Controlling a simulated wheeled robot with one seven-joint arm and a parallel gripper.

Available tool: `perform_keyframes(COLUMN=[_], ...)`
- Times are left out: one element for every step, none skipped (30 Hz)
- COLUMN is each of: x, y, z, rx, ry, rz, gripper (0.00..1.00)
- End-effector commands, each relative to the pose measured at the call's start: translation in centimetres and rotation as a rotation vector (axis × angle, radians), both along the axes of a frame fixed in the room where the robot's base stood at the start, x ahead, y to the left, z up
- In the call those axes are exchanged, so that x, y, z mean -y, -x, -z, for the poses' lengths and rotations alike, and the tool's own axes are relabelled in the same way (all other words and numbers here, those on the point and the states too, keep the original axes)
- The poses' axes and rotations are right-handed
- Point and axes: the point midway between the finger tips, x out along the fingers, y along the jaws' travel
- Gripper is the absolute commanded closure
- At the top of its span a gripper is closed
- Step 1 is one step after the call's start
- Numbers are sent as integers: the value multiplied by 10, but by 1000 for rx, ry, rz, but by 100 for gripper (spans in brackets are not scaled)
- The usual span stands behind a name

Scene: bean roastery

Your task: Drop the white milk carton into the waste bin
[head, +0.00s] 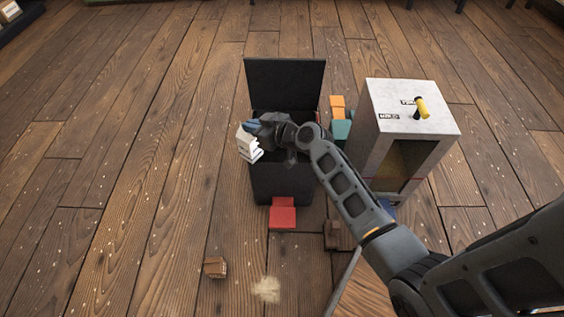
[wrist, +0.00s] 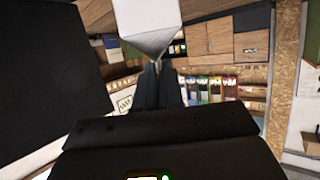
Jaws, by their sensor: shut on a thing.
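The white milk carton (head: 249,146) is held at the left front of the black waste bin (head: 281,184) in the head view. My gripper (head: 258,132) is shut on the carton, above the bin's left side and rim. In the wrist view the carton (wrist: 147,22) hangs into the top of the picture, between the dark fingers (wrist: 158,88). The bin's lid (head: 285,83) stands open at the back. My arm and gripper hide much of the bin's opening, so its inside is mostly unseen.
A red pedal-like block (head: 283,214) is at the bin's front. A small brown box (head: 215,267) lies on the floor. Floor to the left is clear.

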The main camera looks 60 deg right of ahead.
Motion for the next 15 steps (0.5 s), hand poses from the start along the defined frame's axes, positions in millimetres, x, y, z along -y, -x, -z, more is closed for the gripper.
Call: perform_keyframes(x=[17,26,39,49,59,73,82,91,102,110,117,125,131,137,142], y=[2,3,5,7,9,12,14,16,19,21,23,26,28,29,31], z=[-8,-10,-14,-16,-19,-23,-25,-28,-31,-34,-37,-39,-41,-43,-44], rx=[0,1,1,1,1,2,1,2,1,2,2,1,1,1,1], ry=[0,-1,0,-1,-1,-1,-1,1,-2,0,-1,-1,0,0,0], rz=[13,19,28,34,40,50,55,61,69,73,79,85,88,92,96], gripper=[100,100,100,100,100,100,100,100,100,100,100,100,100,100,100])
